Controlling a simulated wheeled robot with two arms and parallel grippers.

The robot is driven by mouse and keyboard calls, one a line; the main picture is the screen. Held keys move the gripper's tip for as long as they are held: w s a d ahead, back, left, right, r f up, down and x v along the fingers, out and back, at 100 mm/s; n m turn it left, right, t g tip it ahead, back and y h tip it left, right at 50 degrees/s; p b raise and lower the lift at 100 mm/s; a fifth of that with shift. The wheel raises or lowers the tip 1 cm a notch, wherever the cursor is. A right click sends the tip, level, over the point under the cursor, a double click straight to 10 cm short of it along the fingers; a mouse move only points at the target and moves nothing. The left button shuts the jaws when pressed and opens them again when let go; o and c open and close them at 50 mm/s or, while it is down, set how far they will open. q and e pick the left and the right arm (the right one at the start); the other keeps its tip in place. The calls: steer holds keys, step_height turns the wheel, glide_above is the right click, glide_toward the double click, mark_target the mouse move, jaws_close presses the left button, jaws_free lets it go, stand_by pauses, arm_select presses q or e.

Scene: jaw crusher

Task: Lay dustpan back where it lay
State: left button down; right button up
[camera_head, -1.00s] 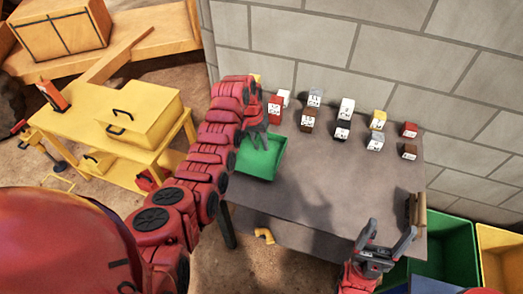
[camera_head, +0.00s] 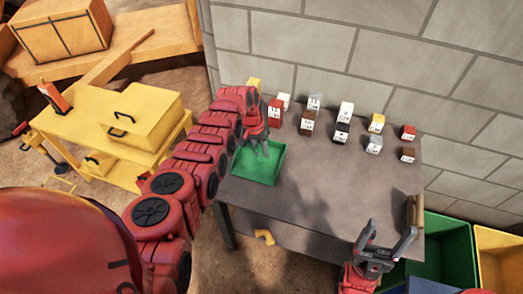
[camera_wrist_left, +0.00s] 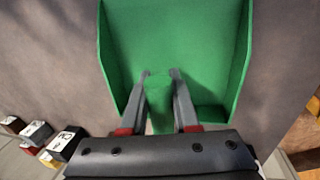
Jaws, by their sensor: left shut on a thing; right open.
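The green dustpan (camera_head: 257,167) is at the left end of the grey table, over or on its top. My left gripper (camera_head: 262,150) is shut on the dustpan's handle; the left wrist view shows both fingers (camera_wrist_left: 160,95) around the green handle, with the open green pan (camera_wrist_left: 180,45) beyond them. I cannot tell for sure whether the pan touches the table. My right gripper (camera_head: 391,243) is open and empty at the table's front right edge.
Several small labelled blocks (camera_head: 345,113) stand in rows along the back of the grey table (camera_head: 320,185), by the block wall. The table's middle is clear. A yellow cart (camera_head: 90,140) stands left; green (camera_head: 445,255) and yellow bins (camera_head: 498,250) stand right.

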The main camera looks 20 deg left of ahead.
arm_select(q)
steer(key=c, duration=0.7)
jaws_free()
steer(key=shift+o, duration=0.2)
steer(key=shift+r, duration=0.2)
step_height(320, 180, up, 12)
steer(key=a+b, duration=0.2)
steer(key=shift+a+f, duration=0.15)
steer(key=shift+f, duration=0.1)
